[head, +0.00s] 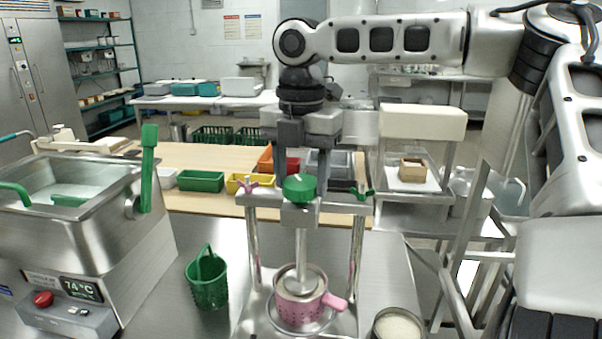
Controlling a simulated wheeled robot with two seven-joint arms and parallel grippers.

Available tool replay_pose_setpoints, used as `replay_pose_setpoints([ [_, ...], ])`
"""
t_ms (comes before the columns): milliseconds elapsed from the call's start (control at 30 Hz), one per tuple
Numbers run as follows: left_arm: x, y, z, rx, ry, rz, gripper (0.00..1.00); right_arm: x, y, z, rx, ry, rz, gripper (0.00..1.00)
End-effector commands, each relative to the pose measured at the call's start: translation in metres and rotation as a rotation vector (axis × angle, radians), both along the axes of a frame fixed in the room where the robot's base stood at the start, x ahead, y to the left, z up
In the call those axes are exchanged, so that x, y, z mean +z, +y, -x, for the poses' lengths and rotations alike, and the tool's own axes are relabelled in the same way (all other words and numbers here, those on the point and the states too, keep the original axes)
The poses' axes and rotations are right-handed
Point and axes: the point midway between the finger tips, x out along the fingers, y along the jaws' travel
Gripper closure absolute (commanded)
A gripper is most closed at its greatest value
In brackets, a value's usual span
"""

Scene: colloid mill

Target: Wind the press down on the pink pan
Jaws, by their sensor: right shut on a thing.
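The press (250,208) stands on the steel bench in the lower middle, with two upright posts and a crossbar. The green knob (300,189) sits on top of its central spindle. The pink pan (301,312), with holes in its side and a handle to the right, stands on the press base between the posts. The round press plate (300,283) on the spindle is at the pan's mouth; whether it touches what is inside is not clear. My right gripper (305,180) points down from above, shut on the green knob. My left gripper is not in view.
A green basket (207,280) stands left of the press, and a round metal dish (397,325) stands to its right. A steel bath (90,215) with green handles fills the left. Coloured bins (200,181) stand on the wooden table behind.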

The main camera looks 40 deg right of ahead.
Motion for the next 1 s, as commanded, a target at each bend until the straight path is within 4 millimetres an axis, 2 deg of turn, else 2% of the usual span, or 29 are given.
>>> replay_pose_setpoints([
  [367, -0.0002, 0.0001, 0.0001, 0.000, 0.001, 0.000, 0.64, 0.0012, -0.0002, -0.0003, -0.223, -0.002, 0.000, 0.69],
  [1000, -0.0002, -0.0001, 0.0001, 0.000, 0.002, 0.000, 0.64, 0.0017, -0.0003, -0.0004, -0.829, -0.003, 0.000, 0.69],
])
